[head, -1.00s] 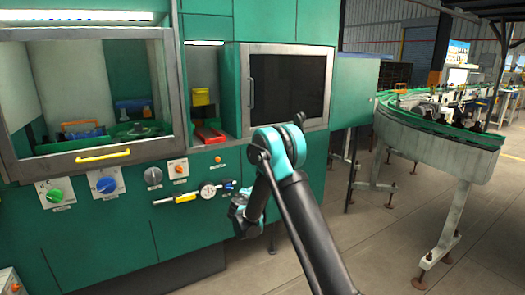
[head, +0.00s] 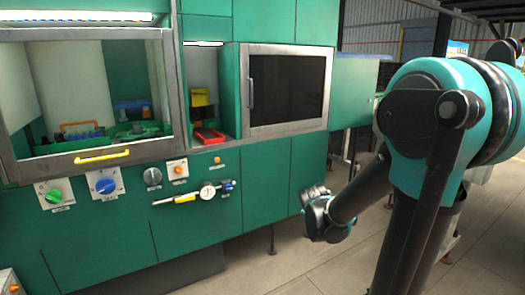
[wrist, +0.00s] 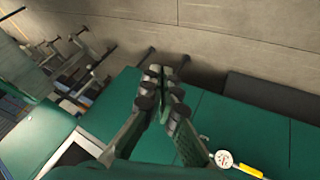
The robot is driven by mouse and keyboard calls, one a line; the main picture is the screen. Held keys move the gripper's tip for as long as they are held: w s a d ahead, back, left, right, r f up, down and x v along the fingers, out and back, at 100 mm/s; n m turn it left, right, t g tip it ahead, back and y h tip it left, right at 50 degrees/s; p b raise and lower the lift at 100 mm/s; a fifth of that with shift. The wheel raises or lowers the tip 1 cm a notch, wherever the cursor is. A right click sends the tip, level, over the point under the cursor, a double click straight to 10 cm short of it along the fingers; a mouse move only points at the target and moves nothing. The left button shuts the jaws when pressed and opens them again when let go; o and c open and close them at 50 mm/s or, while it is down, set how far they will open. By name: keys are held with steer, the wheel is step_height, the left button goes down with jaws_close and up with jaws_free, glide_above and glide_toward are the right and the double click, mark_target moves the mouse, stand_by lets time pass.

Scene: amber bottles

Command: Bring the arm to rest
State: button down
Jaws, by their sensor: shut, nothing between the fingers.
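My gripper (wrist: 164,74) shows in the wrist view with its dark fingers together and nothing between them. It is in front of the green machine (wrist: 240,125), with the floor beyond. In the head view my arm is folded at the right, with its large teal joint near the camera. Its far end hangs low in front of the machine's lower right panels; the fingers cannot be made out there.
The green machine (head: 100,240) fills the left and middle, with a yellow-handled window (head: 102,157), knobs and a gauge (head: 207,192). A dark screen (head: 288,90) is at upper right. Bare floor (head: 290,265) lies below, right of the machine.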

steer(key=s+f+m+g+y, duration=0.1)
steer(key=s+f, duration=0.1)
steer(key=s, duration=0.7)
steer(key=s+a+f+m+g+y, duration=0.1)
steer(key=s+f+m, duration=0.1)
steer(key=s, duration=0.7)
steer(key=shift+s+f+g+y, duration=0.3)
steer(key=shift+s+f+y, duration=0.05)
steer(key=shift+f+y, duration=0.05)
steer(key=shift+a, duration=0.15)
